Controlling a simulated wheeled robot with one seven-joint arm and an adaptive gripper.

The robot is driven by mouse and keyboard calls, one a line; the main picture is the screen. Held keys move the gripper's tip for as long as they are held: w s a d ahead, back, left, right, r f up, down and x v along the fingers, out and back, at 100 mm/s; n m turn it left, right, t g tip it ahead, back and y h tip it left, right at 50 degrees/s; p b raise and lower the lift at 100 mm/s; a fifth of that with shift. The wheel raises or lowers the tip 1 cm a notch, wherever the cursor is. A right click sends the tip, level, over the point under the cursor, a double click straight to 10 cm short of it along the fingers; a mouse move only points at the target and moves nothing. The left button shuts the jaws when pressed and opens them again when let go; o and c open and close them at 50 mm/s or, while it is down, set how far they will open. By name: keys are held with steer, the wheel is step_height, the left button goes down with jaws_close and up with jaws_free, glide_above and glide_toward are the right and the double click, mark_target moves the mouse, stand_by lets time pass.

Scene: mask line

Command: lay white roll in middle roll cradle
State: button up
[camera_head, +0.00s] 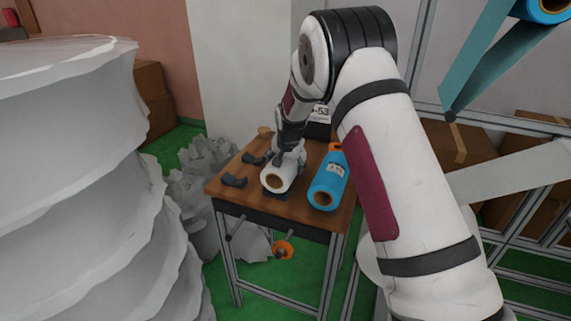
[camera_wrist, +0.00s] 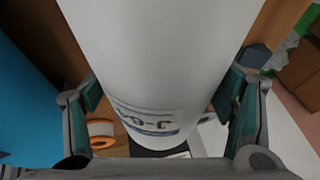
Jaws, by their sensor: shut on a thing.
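The white roll (camera_head: 286,173), with a brown core at its near end, lies lengthwise over the wooden table. It fills the middle of the wrist view (camera_wrist: 160,50), with a printed label on it. My gripper (camera_head: 290,159) has one finger on each side of it and is shut on it. A dark cradle piece (camera_head: 277,194) shows just under the roll's near end; I cannot tell whether the roll touches it. An empty cradle, with dark pieces near (camera_head: 233,181) and far (camera_head: 253,158), stands to the left. The blue roll (camera_head: 328,182) lies to the right.
The wooden table top (camera_head: 225,194) has bare strips between the cradles. An orange-rimmed tape roll (camera_wrist: 103,130) lies behind the blue roll. A dark box with a label (camera_head: 319,114) stands at the table's back. A large white stacked mass (camera_head: 75,180) stands at left.

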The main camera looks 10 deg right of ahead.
steer(key=shift+f, duration=0.35)
steer(key=o, duration=1.5)
steer(key=shift+c, duration=0.2)
steer(key=v, duration=1.1)
steer(key=shift+s+r, duration=0.2)
steer(key=shift+r, duration=0.15)
steer(key=s+r+n+p, duration=0.1)
steer(key=s+r+n, duration=0.1)
steer(key=s+r, duration=0.75)
steer(key=s+r+n+p, duration=0.1)
steer(key=s+r, duration=0.6)
steer(key=s, duration=0.6)
steer(key=s+r+n+g+p, duration=0.1)
steer(key=s+n+p, duration=0.2)
steer(key=s, duration=2.2)
steer(key=shift+d+n+y, duration=0.3)
steer(key=shift+n, duration=0.6)
